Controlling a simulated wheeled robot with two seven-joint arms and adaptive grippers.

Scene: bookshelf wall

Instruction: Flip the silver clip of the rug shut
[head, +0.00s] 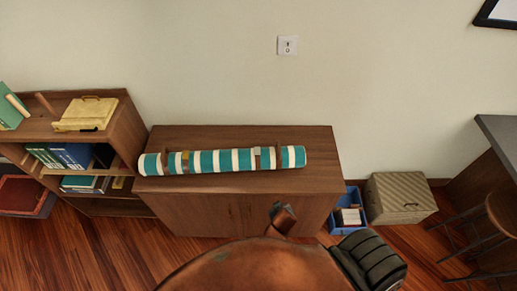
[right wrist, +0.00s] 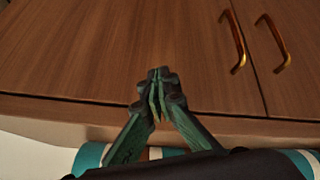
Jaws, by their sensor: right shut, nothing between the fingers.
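The rolled rug (head: 215,161), striped teal and white, lies lengthwise on the brown cabinet top. A silver-grey clip (head: 266,158) sits around its right part; it is too small to tell how its flap stands. A brownish band (head: 185,162) is around the left part. In the right wrist view, the rug (right wrist: 90,157) shows along the bottom edge, partly hidden by my gripper's body. My right gripper (right wrist: 155,80) is shut and empty, its fingertips together in front of the cabinet doors, apart from the clip. My left gripper is not in view.
The cabinet (head: 190,210) has two doors with brass-coloured handles (right wrist: 233,42). An open bookshelf (head: 125,140) stands at the left. A blue bin (head: 360,217) and a woven box (head: 400,198) are on the floor at the right, near a stool (head: 500,210).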

